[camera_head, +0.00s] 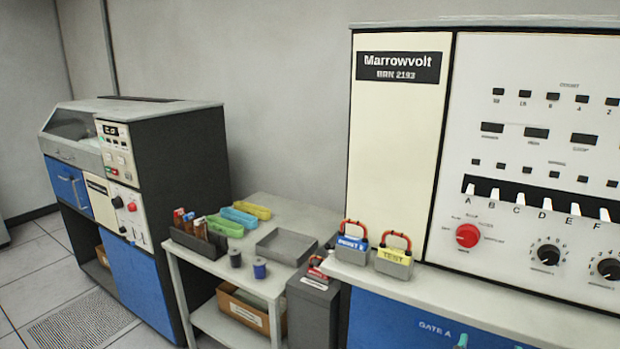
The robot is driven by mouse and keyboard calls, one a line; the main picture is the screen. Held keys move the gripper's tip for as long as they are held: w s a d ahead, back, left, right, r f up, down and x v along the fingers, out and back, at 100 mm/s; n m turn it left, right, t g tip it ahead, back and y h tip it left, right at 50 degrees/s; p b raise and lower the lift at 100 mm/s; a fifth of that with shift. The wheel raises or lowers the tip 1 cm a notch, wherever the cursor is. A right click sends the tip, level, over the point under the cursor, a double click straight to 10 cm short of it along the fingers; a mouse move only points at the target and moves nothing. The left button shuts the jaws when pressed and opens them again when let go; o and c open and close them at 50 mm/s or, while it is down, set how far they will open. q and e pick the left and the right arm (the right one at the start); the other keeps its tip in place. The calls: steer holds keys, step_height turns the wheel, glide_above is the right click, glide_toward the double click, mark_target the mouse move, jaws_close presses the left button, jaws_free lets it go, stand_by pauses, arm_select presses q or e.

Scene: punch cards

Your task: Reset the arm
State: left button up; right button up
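Neither of my grippers nor any part of my arms shows in the head view. I cannot tell how either arm is posed or whether it holds anything.
A Marrowvolt cabinet (400,160) stands at right. Its ledge (530,302) bears a blue-labelled block (352,249) and a yellow-labelled TEST block (394,262), both with red handles. A low cart (285,204) with trays and spools stands left of it. A blue-and-grey machine (165,160) stands farther left.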

steer(key=s+a+f+n+g+y, duration=0.1)
steer(key=a+f+g+y, duration=0.15)
steer(key=f, duration=0.65)
steer(key=s+a+f+n+g+y, duration=0.1)
steer(key=s+a+f+y, duration=0.15)
steer(key=f, duration=0.65)
steer(key=s+a+f+n+g+y, duration=0.1)
steer(key=a+f+n+g+y, duration=0.15)
steer(key=f, duration=0.65)
steer(key=s+a+f+m+g+y, duration=0.1)
steer(key=s+a+f+g+y, duration=0.1)
steer(key=s+a+f, duration=0.3)
steer(key=s+a+f+g+y, duration=0.3)
steer(key=s+a, duration=0.4)
steer(key=s, duration=0.3)
steer(key=shift+s+f+m+g, duration=0.35)
steer(key=shift+f+g, duration=0.5)
steer(key=shift+g, duration=0.25)
steer(key=shift+a+y, duration=0.15)
steer(key=shift+y, duration=0.1)
